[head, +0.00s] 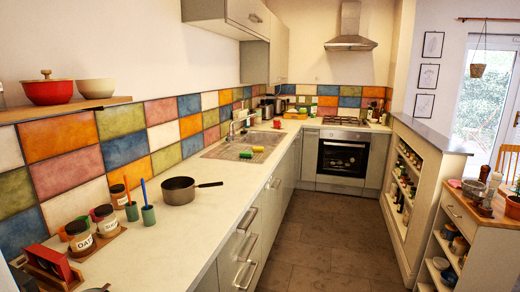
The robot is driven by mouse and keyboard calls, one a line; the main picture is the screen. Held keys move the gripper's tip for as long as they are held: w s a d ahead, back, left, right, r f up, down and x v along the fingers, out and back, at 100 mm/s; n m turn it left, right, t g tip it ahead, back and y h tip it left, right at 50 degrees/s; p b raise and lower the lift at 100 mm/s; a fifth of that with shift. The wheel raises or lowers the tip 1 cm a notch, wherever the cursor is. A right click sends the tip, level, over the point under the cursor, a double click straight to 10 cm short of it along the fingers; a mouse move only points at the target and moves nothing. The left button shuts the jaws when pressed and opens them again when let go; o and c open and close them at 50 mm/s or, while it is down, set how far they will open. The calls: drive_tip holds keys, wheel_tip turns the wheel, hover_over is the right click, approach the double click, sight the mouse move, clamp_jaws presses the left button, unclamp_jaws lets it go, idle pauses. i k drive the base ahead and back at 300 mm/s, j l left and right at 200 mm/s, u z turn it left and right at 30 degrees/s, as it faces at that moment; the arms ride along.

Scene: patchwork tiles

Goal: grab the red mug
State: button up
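A small red object (277,124) that looks like the red mug stands on the left counter, beyond the sink. It is far off and too small to make out a handle. My gripper is not in view.
A sink (243,151) with a yellow and a green item is nearer on the counter (206,212). A dark saucepan (179,191), jars (106,221) and two cups with brushes stand closer. A red pot (47,90) is on the shelf. The floor aisle (318,235) is clear.

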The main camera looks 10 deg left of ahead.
sight(277, 122)
drive_tip(key=u, duration=0.45)
drive_tip(key=i+u, duration=0.15)
drive_tip(key=u, duration=0.75)
drive_tip(key=i+l+u, duration=0.1)
drive_tip(key=u, duration=0.35)
drive_tip(key=l+u, duration=0.1)
drive_tip(key=u, duration=0.35)
drive_tip(key=i+l+u, duration=0.1)
drive_tip(key=u, duration=0.35)
drive_tip(key=l+u, duration=0.4)
drive_tip(key=l, duration=0.45)
drive_tip(key=l+z, duration=0.2)
drive_tip(key=l, duration=1.8)
drive_tip(key=l+u, duration=0.15)
drive_tip(key=l, duration=1.2)
drive_tip(key=k+l+u, duration=0.1)
drive_tip(key=l, duration=2.15)
drive_tip(key=l+z, duration=0.1)
drive_tip(key=l, duration=0.8)
drive_tip(key=i+l, duration=0.15)
drive_tip(key=l, duration=0.75)
drive_tip(key=l+z, duration=0.1)
drive_tip(key=l, duration=2.45)
drive_tip(key=k, duration=0.05)
